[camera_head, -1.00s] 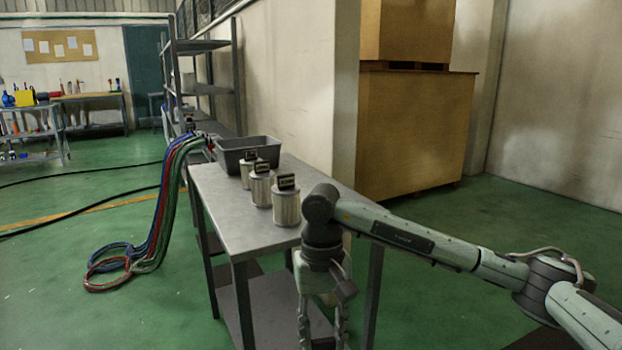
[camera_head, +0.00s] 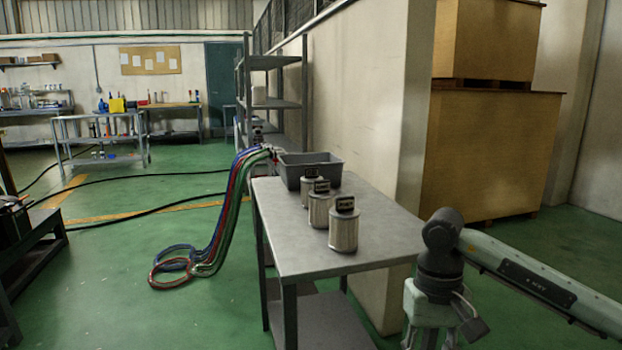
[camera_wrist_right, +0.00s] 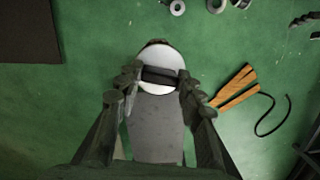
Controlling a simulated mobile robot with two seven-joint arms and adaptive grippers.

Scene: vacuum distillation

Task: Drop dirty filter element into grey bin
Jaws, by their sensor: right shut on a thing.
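The grey bin (camera_head: 296,178) stands at the far end of the metal table. My right gripper (camera_wrist_right: 158,80) is shut on the black handle of a filter element (camera_wrist_right: 158,56) with a round white top; a thin brownish edge shows at its far side. Its sides are hidden from above, so I cannot tell how dirty it is. In the head view the right gripper (camera_head: 428,341) hangs right of the table's near end, its fingers cut off by the lower edge; the held element is out of that view. My left gripper is not in view.
Several canister-like filters with black labelled tops, the nearest (camera_head: 343,232) largest in view, stand in a row before the bin on the metal table (camera_head: 290,247). Coloured hoses (camera_head: 232,200) hang off its far left side. Large cardboard boxes (camera_head: 490,155) stand behind right.

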